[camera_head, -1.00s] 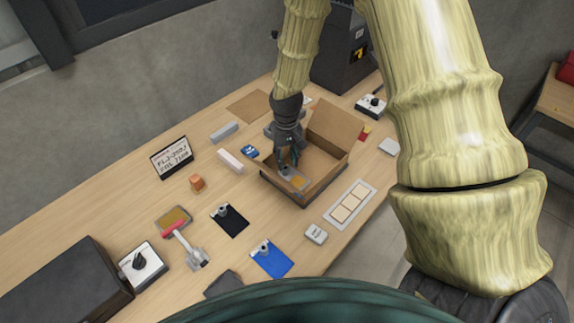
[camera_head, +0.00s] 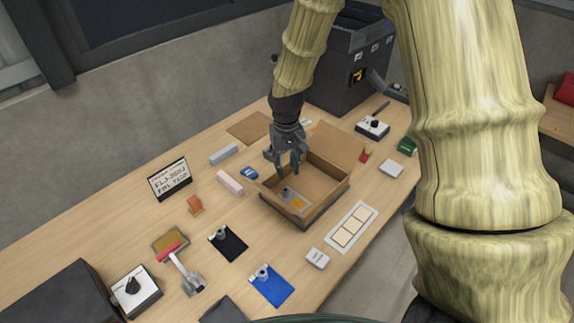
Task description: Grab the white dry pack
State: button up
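A small white pack with dark print (camera_head: 317,258) lies flat on the table, in front of the open cardboard box (camera_head: 328,205); it looks like the dry pack, though its print is too small to read. My gripper (camera_head: 288,173) points down over the back left part of the box, well away from the white pack. Its fingers look spread with nothing clear between them. A grey clip-like item and an orange-and-grey card (camera_head: 296,203) lie inside the box.
A white tray with several cream squares (camera_head: 352,228) lies right of the pack. A blue clipboard (camera_head: 271,286) and a black clipboard (camera_head: 228,243) lie to its left. Another plain white block (camera_head: 391,168) lies right of the box.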

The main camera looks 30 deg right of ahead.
aim_at(315, 257)
jog(key=z, duration=1.15)
